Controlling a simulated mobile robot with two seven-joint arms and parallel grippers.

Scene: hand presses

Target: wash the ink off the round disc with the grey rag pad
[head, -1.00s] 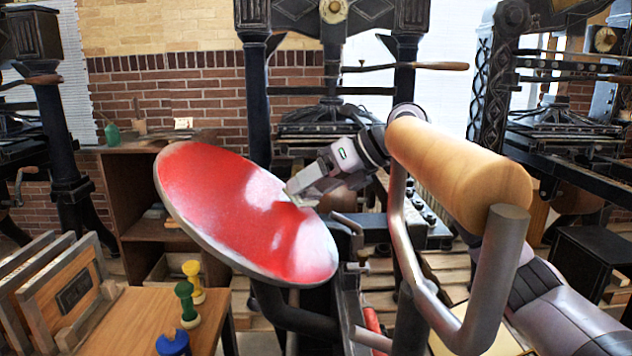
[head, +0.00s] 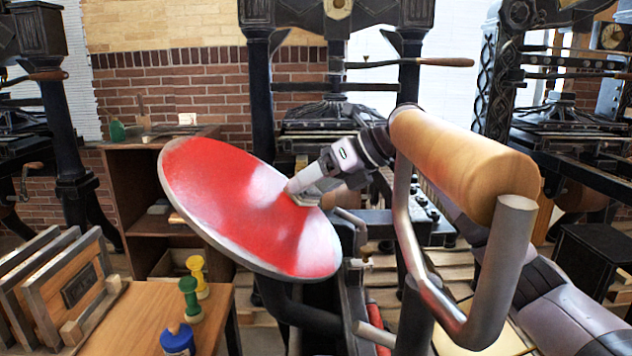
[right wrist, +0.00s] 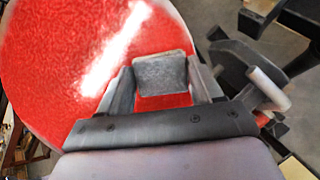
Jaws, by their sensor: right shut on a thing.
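My right gripper (head: 298,190) is at the disc's right part. In the right wrist view the gripper (right wrist: 163,85) is shut on the grey rag pad (right wrist: 161,75), which lies against or very close to the red face. In the head view the pad is mostly hidden by the fingers. My left gripper is not in view.
A wooden roller (head: 465,160) on a bent metal handle stands right of the disc, in front of my right arm. A wooden table (head: 125,325) at lower left holds framed boards and green, yellow and blue knobbed pieces (head: 189,300). Black presses stand behind.

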